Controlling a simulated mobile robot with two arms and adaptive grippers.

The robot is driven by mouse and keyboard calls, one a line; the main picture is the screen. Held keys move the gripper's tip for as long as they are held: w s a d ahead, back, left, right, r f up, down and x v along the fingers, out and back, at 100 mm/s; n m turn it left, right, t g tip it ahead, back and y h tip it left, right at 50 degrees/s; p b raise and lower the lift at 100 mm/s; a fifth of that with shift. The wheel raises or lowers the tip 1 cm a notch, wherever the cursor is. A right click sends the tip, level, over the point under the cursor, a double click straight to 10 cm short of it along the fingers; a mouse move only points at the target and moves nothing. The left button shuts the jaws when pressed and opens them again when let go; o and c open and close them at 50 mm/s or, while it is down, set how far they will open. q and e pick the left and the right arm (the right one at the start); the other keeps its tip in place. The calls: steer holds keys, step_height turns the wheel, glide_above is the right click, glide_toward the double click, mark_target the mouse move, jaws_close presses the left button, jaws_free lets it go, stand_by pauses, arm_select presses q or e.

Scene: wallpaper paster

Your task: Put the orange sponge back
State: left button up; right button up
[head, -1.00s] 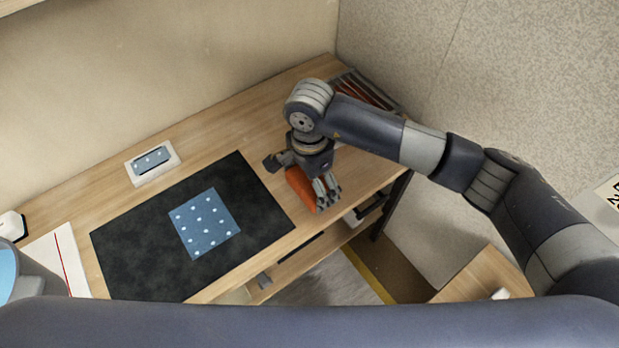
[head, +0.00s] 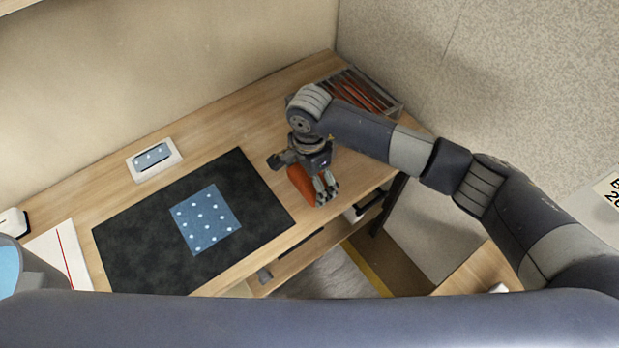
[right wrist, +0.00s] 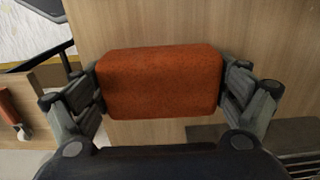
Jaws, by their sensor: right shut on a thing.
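The orange sponge (head: 300,186) is at the right end of the wooden desk, just right of the black mat. My right gripper (head: 318,188) is shut on it and partly hides it in the head view. In the right wrist view the sponge (right wrist: 160,84) sits between the two fingers of the right gripper (right wrist: 160,92), one finger against each short side. Wood surface shows behind it. I cannot tell whether the sponge touches the desk. My left gripper is not in view.
The black mat (head: 130,250) bears a blue dotted square (head: 206,220). A white holder (head: 171,169) with a blue dotted piece stands behind it. A tray (head: 398,106) with reddish slim items is at the back right corner. A paper (head: 48,252) and grey bucket (head: 38,276) are left.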

steer(key=o, duration=0.8)
